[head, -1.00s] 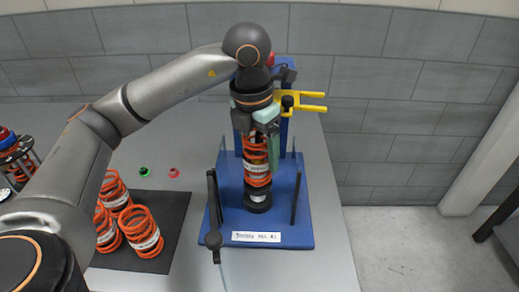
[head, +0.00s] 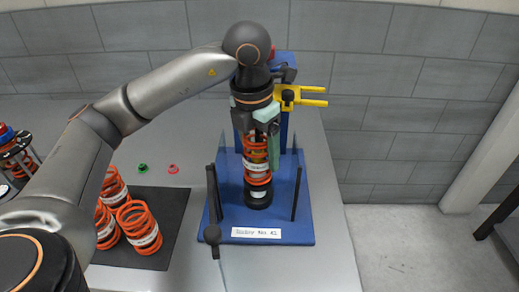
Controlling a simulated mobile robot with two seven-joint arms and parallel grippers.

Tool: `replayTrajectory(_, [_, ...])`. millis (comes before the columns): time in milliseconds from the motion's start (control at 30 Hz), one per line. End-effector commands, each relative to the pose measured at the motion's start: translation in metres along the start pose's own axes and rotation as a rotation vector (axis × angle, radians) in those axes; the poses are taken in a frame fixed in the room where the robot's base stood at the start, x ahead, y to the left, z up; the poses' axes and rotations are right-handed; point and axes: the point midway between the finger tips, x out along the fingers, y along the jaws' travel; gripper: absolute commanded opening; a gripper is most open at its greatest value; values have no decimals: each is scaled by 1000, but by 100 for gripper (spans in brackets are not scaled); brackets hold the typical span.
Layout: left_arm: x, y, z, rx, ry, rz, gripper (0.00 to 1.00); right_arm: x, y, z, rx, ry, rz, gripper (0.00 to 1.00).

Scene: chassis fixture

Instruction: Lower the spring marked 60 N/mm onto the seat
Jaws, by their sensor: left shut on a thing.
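My left gripper (head: 259,136) points down over the blue fixture (head: 272,222) and is shut on an orange coil spring (head: 257,174) with a white label band. The label's print is too small to read. The spring stands upright, its upper part between the fingers. Its lower end is at the black round seat (head: 258,200) on the fixture's base; I cannot tell whether it touches. The gripper hides part of the spring's top. My right gripper is not in view.
Several orange springs (head: 140,228) stand on a black mat (head: 178,212) at the left. A green ring (head: 143,168) and a red ring (head: 173,168) lie behind it. Dark upright rods (head: 297,193) flank the seat. A yellow fork (head: 302,96) sticks out right.

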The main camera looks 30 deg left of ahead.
Motion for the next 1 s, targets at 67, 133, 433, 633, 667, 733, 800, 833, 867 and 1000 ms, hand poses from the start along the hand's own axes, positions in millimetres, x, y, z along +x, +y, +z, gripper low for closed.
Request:
replayTrajectory(67, [-1, 0, 0, 0, -2, 0, 0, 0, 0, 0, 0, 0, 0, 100])
replayTrajectory(133, [0, 0, 0, 0, -2, 0, 0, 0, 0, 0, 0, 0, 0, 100])
replayTrajectory(433, [2, 0, 0, 0, -2, 0, 81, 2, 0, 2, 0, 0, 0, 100])
replayTrajectory(633, [2, 0, 0, 0, -1, 0, 100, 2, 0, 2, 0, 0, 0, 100])
replayTrajectory(667, [2, 0, 0, 0, -1, 0, 100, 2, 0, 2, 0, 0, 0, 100])
replayTrajectory(733, [2, 0, 0, 0, -1, 0, 100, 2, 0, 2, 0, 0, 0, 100])
replayTrajectory(800, [3, 0, -1, 0, 2, 0, 100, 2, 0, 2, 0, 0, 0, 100])
replayTrajectory(833, [3, 0, -1, 0, 2, 0, 100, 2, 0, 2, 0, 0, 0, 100])
replayTrajectory(867, [3, 0, -1, 0, 2, 0, 100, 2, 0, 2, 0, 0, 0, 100])
replayTrajectory(1000, [3, 0, -1, 0, 1, 0, 100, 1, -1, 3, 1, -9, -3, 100])
